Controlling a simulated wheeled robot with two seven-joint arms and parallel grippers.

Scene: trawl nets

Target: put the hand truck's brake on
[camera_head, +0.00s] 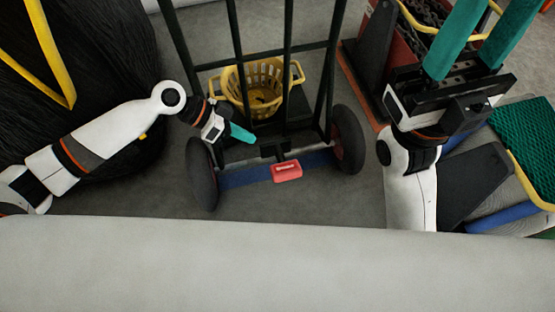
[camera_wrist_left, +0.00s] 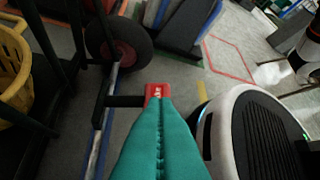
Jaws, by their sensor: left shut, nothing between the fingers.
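The hand truck (camera_head: 288,60) stands upright in front of me, with a dark frame, two black wheels and a blue axle bar (camera_head: 240,178). A red brake pedal (camera_head: 287,171) with white lettering sticks out low between the wheels on a dark arm. My left gripper (camera_head: 243,134) is shut and empty, above and left of the pedal. In the left wrist view the teal fingers (camera_wrist_left: 160,110) partly cover the red pedal (camera_wrist_left: 158,90); I cannot tell whether they touch it. My right gripper (camera_head: 490,30) is open at the upper right, away from the truck.
A yellow basket (camera_head: 235,84) sits on the truck. A black net heap with a yellow strap (camera_head: 60,70) lies at the left. An orange-and-black chain bin (camera_head: 368,50) and green netting (camera_head: 525,135) are at the right. Grey floor is clear around the wheels.

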